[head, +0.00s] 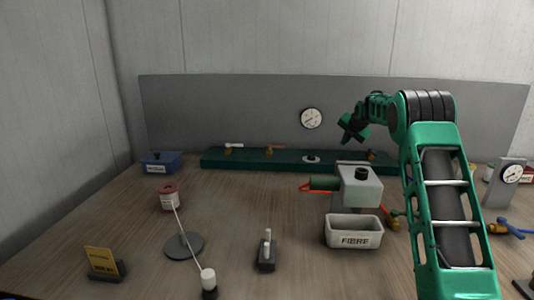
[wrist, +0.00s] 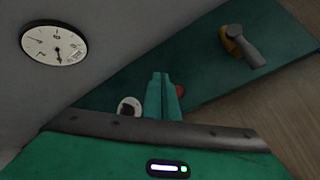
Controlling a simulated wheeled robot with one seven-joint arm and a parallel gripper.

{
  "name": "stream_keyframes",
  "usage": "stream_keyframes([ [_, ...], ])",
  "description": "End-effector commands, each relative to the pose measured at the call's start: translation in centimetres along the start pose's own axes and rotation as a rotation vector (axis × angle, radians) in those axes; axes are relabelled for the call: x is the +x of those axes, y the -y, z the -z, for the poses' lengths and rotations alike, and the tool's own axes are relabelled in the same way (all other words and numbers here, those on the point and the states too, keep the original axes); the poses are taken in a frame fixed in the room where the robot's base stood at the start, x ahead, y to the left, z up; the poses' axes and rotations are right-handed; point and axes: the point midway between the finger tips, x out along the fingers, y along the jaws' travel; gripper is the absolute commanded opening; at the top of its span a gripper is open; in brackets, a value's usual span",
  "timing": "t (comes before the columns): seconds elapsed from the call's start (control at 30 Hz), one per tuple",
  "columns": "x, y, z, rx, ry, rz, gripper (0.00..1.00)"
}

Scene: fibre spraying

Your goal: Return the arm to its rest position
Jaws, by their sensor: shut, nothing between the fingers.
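My green arm rises at the right of the head view and bends to the left over the workbench. My gripper (head: 346,129) hangs above the back of the bench, near the round gauge on the back panel. In the wrist view its green fingers (wrist: 164,97) are together with nothing between them. My gripper is in the air, apart from the fittings on the green rail (head: 225,158). The wrist view shows the rail (wrist: 202,88) beyond the fingers, with a brass valve (wrist: 240,45) that has a grey handle.
The gauge (head: 312,118) hangs on the grey back panel. A spray unit (head: 358,184) stands behind the white FIBRE bin (head: 353,231). A red-topped can (head: 169,197), a blue box (head: 161,162), a round stand (head: 184,246), a lever block (head: 266,251) and a yellow sign (head: 103,262) stand left. Bare bench lies between.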

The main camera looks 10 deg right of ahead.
Motion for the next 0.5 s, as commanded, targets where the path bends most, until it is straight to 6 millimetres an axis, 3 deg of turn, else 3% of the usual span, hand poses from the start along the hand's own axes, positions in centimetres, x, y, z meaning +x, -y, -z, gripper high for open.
stream_keyframes([
  [0.17,-2.9,1.1,0.5,0.126,-0.01,0.039,0.0],
  [0.5,-15.6,8.4,5.5,0.761,-0.013,0.245,0.0],
])
